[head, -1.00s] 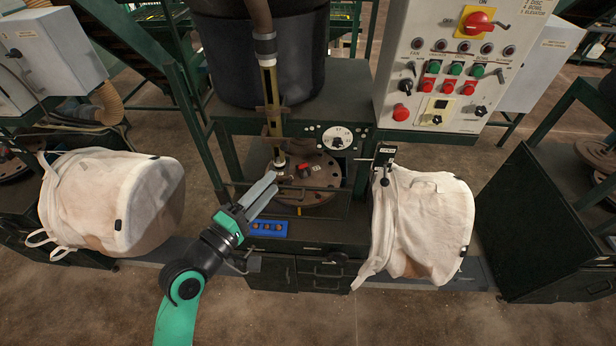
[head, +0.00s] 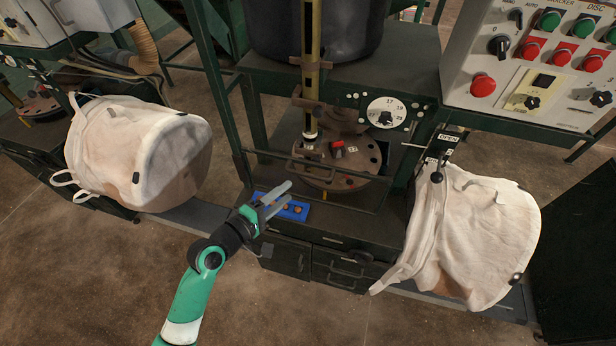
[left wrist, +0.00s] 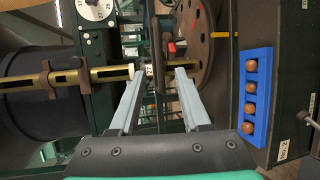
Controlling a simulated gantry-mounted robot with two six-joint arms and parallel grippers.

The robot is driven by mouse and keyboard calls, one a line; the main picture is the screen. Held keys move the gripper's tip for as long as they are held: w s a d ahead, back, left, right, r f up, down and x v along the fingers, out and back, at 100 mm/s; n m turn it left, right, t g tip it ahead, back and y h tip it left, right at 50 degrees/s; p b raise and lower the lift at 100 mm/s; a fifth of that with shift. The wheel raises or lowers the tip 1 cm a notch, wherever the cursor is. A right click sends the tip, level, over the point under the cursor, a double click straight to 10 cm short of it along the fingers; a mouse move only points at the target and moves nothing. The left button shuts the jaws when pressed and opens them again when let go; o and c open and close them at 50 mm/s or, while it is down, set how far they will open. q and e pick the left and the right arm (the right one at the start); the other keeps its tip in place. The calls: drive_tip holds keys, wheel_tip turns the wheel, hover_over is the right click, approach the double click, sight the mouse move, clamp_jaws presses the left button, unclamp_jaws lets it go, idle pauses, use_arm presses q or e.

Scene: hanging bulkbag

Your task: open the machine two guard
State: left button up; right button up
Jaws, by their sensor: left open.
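Machine two stands in the middle of the head view, with a round brown disc (head: 346,178) carrying a red piece. Its guard seems to be the thin dark frame with a bar (head: 327,164) across the front of the disc; its outline is hard to tell from the machine frame. My left gripper (head: 289,190) is open and empty, in front of the disc and over the blue tray in the picture. In the left wrist view its two grey fingers (left wrist: 160,73) are spread, pointing toward the disc (left wrist: 192,45) and the yellow tube (left wrist: 95,75). My right gripper is out of view.
A blue tray (head: 297,215) with several brown balls lies at the machine's front edge. White bulk bags hang at left (head: 150,150) and right (head: 490,240). A control panel (head: 455,85) stands at upper right. Open floor lies in front.

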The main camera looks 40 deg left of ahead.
sight(306, 176)
use_arm(q)
drive_tip(key=w+b, duration=0.1)
drive_tip(key=w, duration=0.2)
drive_tip(key=w+f, duration=0.1)
drive_tip(key=w, duration=0.3)
drive_tip(key=w+b, duration=0.1)
drive_tip(key=w, duration=0.2)
drive_tip(key=shift+w+a+f+b, duration=0.15)
drive_tip(key=shift+a+f+b, duration=0.2)
drive_tip(key=shift+c, duration=0.2)
clamp_jaws()
idle(0.6)
